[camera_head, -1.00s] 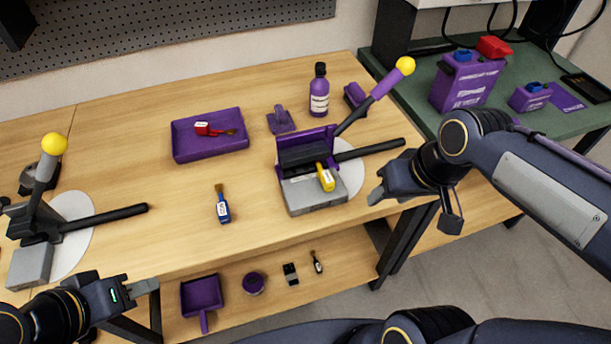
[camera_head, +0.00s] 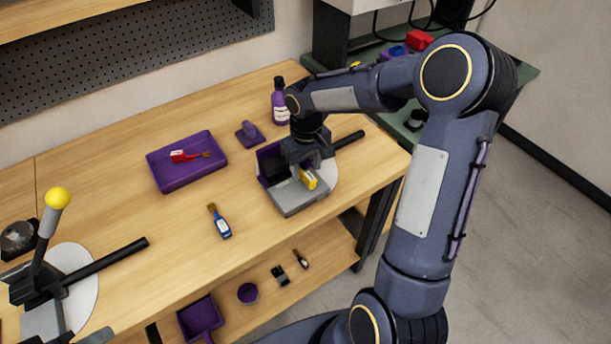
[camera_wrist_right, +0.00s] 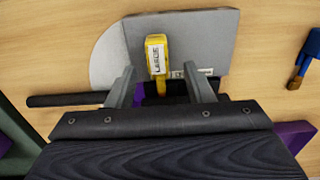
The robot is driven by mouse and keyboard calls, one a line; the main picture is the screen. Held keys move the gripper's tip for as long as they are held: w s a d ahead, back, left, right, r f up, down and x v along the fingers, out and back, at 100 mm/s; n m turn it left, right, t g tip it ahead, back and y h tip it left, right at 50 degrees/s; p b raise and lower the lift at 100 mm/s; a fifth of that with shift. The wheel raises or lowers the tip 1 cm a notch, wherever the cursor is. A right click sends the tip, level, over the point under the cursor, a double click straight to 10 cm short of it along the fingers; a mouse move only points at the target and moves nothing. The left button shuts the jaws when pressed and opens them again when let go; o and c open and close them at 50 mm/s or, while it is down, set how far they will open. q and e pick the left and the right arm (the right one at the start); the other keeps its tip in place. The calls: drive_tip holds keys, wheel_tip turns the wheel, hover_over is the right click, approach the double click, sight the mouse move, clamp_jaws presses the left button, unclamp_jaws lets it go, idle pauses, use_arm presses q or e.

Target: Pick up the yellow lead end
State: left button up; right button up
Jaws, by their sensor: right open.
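The yellow lead end (camera_head: 309,179), with a white label, lies on the grey plate (camera_head: 290,200) of the right-hand lever tool. It also shows in the right wrist view (camera_wrist_right: 156,58), where its label reads "LARGE". My right gripper (camera_head: 304,168) is above that tool, pointing down. In the right wrist view my right gripper (camera_wrist_right: 161,82) is open, with one finger on each side of the yellow lead end's near part. I cannot tell whether they touch. Only a tip of my left gripper (camera_head: 98,337) shows at the bottom left edge.
A purple tray (camera_head: 165,178) holds a red lead end (camera_head: 180,156). A blue lead end (camera_head: 221,226) lies on the open tabletop. A purple bottle (camera_head: 280,105) stands behind the tool. A second lever tool (camera_head: 45,280) is at left. The tool's black bar (camera_head: 349,138) extends right.

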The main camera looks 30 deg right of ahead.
sight(307, 173)
drive_tip(key=shift+f, duration=1.5)
clamp_jaws()
drive_tip(key=shift+d, duration=0.1)
drive_tip(key=shift+w+r+b, duration=0.1)
drive_tip(key=shift+r+b, duration=0.15)
drive_tip(key=shift+b, duration=0.15)
drive_tip(key=s+d+b, duration=0.1)
drive_tip(key=s+b, duration=0.2)
drive_tip(key=s, duration=1.5)
drive_tip(key=shift+d+b, duration=0.15)
drive_tip(key=shift+b, duration=0.25)
